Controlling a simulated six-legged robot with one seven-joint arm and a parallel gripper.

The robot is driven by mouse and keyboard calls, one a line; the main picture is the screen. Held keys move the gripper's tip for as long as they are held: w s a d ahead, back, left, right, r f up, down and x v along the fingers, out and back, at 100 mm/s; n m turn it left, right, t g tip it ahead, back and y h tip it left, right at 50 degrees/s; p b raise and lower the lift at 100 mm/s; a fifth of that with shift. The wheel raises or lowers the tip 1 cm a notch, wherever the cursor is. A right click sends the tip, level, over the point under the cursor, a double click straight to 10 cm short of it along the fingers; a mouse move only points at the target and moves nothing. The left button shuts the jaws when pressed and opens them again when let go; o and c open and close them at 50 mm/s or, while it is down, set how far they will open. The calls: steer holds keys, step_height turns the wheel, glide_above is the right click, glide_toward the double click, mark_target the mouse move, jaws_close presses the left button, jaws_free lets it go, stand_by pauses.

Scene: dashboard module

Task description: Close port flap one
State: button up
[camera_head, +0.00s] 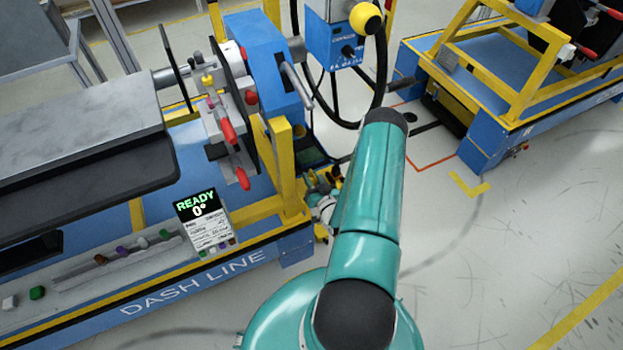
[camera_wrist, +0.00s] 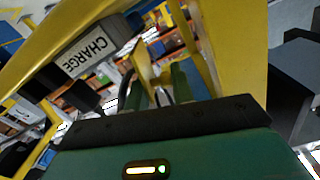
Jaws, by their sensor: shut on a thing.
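In the wrist view my gripper (camera_wrist: 160,96) points ahead, with two dark green fingers close together at the middle. A pale, narrow piece shows between them, too small to name. The gripper is shut on it. Yellow bars stand close around the fingers. A grey box marked CHARGE (camera_wrist: 88,54) is to the left of the fingers, apart from them. I cannot pick out port flap one in either view.
A blue box (camera_head: 333,38) with a black hose stands behind. Another blue and yellow stand (camera_head: 565,105) is at right. The floor at right is clear.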

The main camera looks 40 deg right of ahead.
steer(key=shift+s, duration=0.1)
steer(key=m, duration=0.1)
steer(key=d+m, duration=0.1)
steer(key=m, duration=0.2)
steer(key=shift+s+d+f, duration=0.2)
steer(key=shift+s+d, duration=0.05)
steer(key=shift+d, duration=0.1)
steer(key=m, duration=0.2)
steer(key=d+m, duration=0.1)
steer(key=shift+s+f+m, duration=0.15)
steer(key=shift+f+m, duration=0.2)
steer(key=shift+m, duration=0.05)
steer(key=shift+s+d+f+m, duration=0.1)
steer(key=shift+d+f+m, duration=0.1)
steer(key=shift+m, duration=0.45)
steer(key=shift+d+f+m, duration=0.2)
steer(key=shift+m, duration=0.45)
steer(key=o, duration=0.9)
